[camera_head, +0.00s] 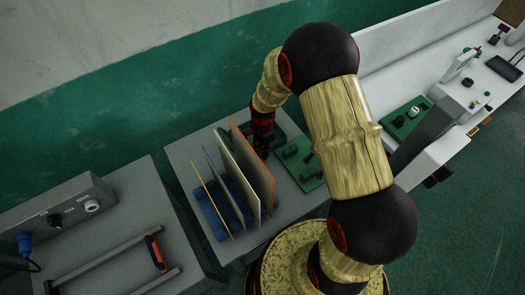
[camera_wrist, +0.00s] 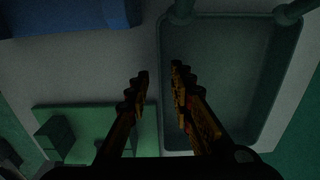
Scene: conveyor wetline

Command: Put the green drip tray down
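The drip tray, dark green with a raised rim and rounded corners, fills the right half of the wrist view (camera_wrist: 225,85). It looks to lie on the pale grey surface. My gripper points down at the tray's near side (camera_wrist: 160,72). Its two fingers stand apart, with the tray's left edge running between them in the picture. I see no clear contact between fingers and rim. In the head view my gripper (camera_head: 262,145) is partly hidden by the upright panels.
A blue rack (camera_head: 222,210) with several thin upright panels stands just left of my gripper. A green board with blocks (camera_head: 304,164) lies to the right, close to the tray. A grey cabinet with a red-gripped handle (camera_head: 156,253) is at the lower left.

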